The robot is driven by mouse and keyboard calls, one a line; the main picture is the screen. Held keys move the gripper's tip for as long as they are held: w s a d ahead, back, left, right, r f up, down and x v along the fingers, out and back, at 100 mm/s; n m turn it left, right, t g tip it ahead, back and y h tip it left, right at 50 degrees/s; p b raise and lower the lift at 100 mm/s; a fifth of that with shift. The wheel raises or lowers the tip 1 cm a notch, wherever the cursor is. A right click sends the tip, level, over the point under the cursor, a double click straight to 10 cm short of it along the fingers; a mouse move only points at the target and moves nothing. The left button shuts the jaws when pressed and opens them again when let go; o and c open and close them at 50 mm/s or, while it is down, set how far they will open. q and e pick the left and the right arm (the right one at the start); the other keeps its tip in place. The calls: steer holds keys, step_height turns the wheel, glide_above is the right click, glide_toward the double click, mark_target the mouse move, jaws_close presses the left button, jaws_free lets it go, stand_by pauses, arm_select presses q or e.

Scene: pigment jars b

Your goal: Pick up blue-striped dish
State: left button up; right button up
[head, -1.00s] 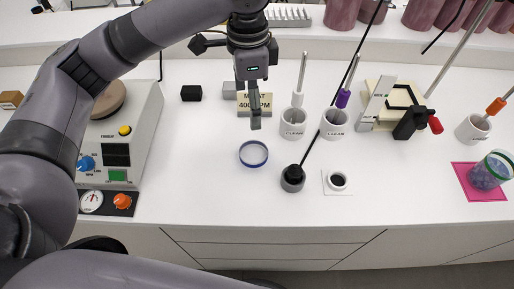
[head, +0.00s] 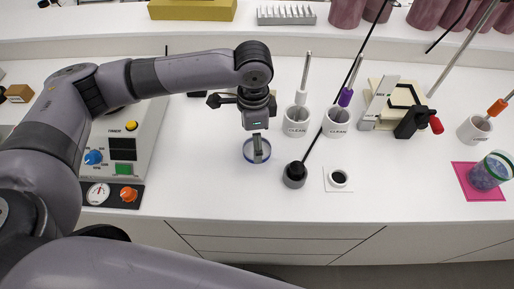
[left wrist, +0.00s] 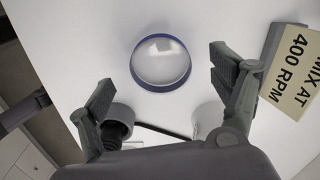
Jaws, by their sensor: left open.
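The blue-striped dish (head: 248,152) is a shallow round clear dish with a blue band, resting on the white counter. In the left wrist view the dish (left wrist: 134,68) lies ahead of the fingers, between their lines, with none of it gripped. My left gripper (head: 258,158) is over the dish in the head view and hides part of it. In the left wrist view the left gripper (left wrist: 160,75) is open and empty, one finger on each side. How high the fingertips are above the dish is hard to tell.
A black-topped round item (head: 294,175) stands close right of the dish. Two white cups (head: 296,124) (head: 335,124) hold tools behind it. A "MIX AT 400 RPM" sign (left wrist: 296,72) is nearby. The counter's front is clear.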

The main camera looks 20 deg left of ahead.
arm_select(q)
steer(key=shift+f, duration=1.65)
steer(key=c, duration=0.9)
